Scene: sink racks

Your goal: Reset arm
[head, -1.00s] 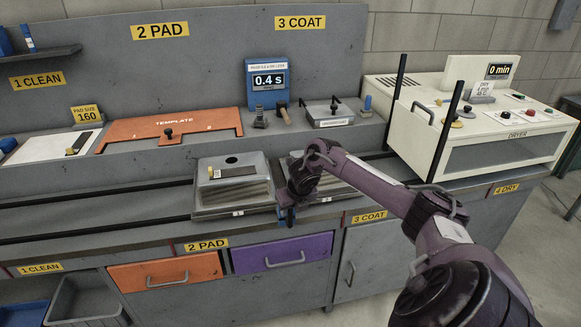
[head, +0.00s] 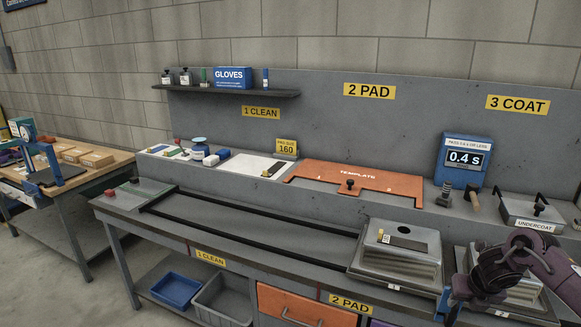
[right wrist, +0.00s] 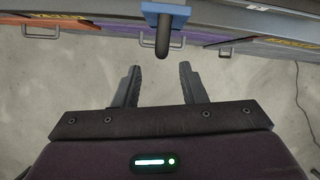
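My right gripper (right wrist: 159,66) is open, with its two dark fingers apart and nothing between them in the right wrist view. Bare floor shows beyond the fingertips. A blue bracket (right wrist: 166,14) with a dark rounded handle (right wrist: 162,40) stands just ahead of the fingers, apart from them. In the head view my purple and black right arm comes in at the lower right edge, in front of the right-hand metal sink rack (head: 535,305); its fingertips cannot be made out there. My left gripper is not in view.
Blue (head: 175,289) and grey bins (head: 222,300) sit below. A wooden table (head: 70,170) stands left.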

